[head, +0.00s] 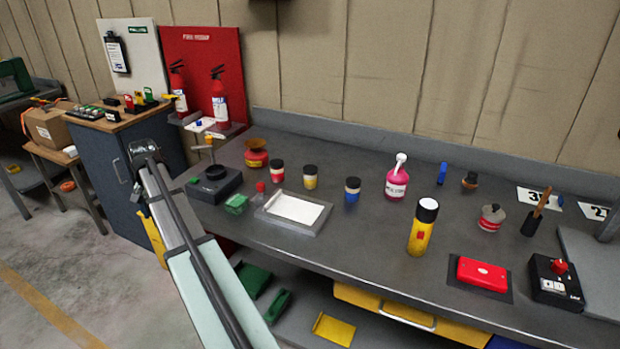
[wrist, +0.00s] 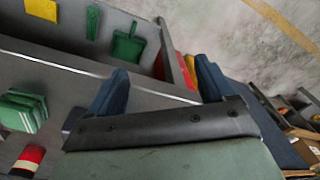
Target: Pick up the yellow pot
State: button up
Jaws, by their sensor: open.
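The yellow pot (head: 311,178) is a small pale jar with a yellow band and a dark lid. It stands upright on the grey bench, between a red-banded pot (head: 277,172) and a blue-banded pot (head: 352,189). My gripper (head: 143,155) is left of the bench's left end in the head view, well apart from the yellow pot. In the wrist view my gripper (wrist: 160,82) has its two blue fingers spread with nothing between them. The red-banded pot (wrist: 28,160) shows at the lower left there; the yellow pot is not in that view.
A white-topped tray (head: 293,211) lies in front of the pots, with a green block (head: 236,204) beside it. A pink bottle (head: 397,178) and a yellow can (head: 422,228) stand to the right. A blue cabinet (head: 120,180) is at the left.

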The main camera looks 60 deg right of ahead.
jog(key=s+d+r+m, duration=0.1)
jog(key=s+d+r, duration=0.1)
jog(key=d+r, duration=0.5)
notch_tip(320, 180, up, 6)
jog(key=m, duration=0.7)
send_over(310, 168)
jog(key=shift+g, duration=0.4)
notch_tip(310, 168, down, 8)
jog(key=shift+w+r, duration=0.1)
jog(key=shift+r, duration=0.15)
jog(key=shift+d+f, duration=0.1)
jog(key=shift+f, duration=2.5)
jog(key=c, duration=1.2)
